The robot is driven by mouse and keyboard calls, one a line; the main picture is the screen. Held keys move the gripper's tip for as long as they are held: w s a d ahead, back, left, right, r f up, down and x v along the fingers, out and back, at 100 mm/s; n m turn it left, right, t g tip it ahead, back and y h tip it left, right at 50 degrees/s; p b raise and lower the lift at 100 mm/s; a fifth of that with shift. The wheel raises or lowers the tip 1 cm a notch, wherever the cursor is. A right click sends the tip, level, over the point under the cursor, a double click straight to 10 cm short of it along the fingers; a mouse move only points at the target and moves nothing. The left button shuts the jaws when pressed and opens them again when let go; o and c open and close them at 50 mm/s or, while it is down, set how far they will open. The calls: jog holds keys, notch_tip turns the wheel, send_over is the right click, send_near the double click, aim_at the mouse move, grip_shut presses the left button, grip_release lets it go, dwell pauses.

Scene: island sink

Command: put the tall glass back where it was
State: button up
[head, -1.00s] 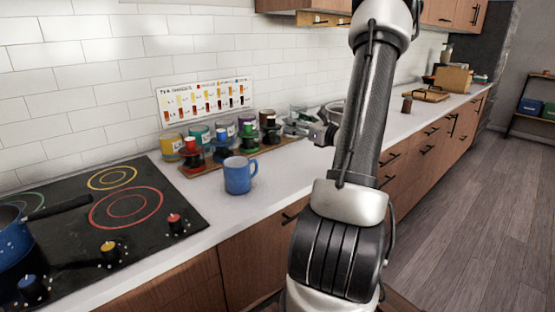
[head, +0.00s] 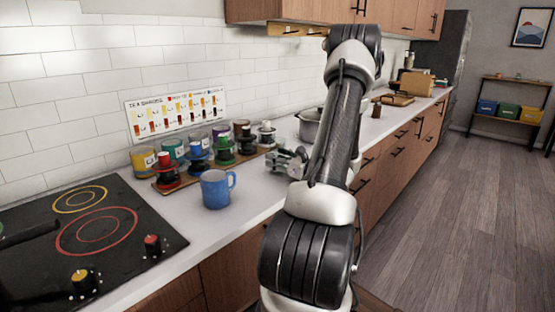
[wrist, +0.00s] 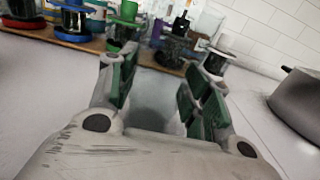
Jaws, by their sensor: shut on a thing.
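My gripper (head: 290,160) is low over the white counter, just right of the wooden rack (head: 172,184). In the wrist view its two green-padded fingers (wrist: 160,62) stand apart with a clear, greyish see-through body between them. I take this to be the tall glass (wrist: 158,95), shut between the pads. Its outline is faint, and I cannot tell whether its base touches the counter. In the head view the glass is hard to make out beside the gripper.
The rack holds several coloured-topped brewers, with jars behind them. A blue mug (head: 216,188) stands in front. A grey pot (head: 310,123) stands behind the gripper and shows at right in the wrist view (wrist: 300,98). The black hob (head: 85,235) is at left.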

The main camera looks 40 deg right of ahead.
jog(key=shift+f, duration=0.15)
jog(key=o, duration=1.1)
